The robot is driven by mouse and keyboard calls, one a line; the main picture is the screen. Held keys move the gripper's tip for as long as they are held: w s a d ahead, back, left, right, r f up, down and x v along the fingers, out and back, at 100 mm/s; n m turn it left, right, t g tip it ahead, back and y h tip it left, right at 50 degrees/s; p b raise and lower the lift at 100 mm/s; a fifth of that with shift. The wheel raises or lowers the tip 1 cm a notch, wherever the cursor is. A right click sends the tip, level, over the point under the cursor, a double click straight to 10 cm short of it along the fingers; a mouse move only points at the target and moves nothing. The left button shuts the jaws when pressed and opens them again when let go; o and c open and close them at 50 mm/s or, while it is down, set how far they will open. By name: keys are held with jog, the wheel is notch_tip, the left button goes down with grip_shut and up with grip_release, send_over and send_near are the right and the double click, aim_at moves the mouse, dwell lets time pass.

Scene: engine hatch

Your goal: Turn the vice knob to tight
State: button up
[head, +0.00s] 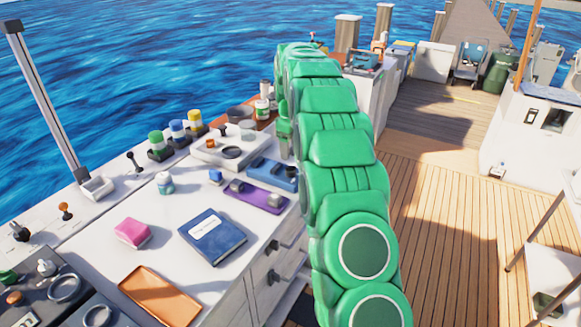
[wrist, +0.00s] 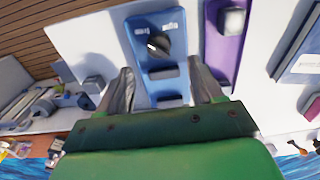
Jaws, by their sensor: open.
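Dark blocks sit on the fixture below the knob. My gripper (wrist: 163,78) is open, its two grey fingers spread on either side of the fixture's lower part in the picture. The knob is beyond the fingertips, untouched. In the head view, the blue fixture (head: 273,173) is partly hidden behind my green arm, and my gripper is not visible there.
A purple fixture (head: 257,196) with grey blocks lies beside the blue one. A dark blue book (head: 212,238), a pink block (head: 132,233) and an orange tray (head: 160,296) rest on the white counter. Several coloured-capped jars stand along its far edge.

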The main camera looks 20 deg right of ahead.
aim_at(291, 170)
jog(key=shift+w+f, duration=0.1)
jog(key=shift+f, duration=3.95)
jog(key=c, duration=1.1)
jog(key=shift+o, duration=0.2)
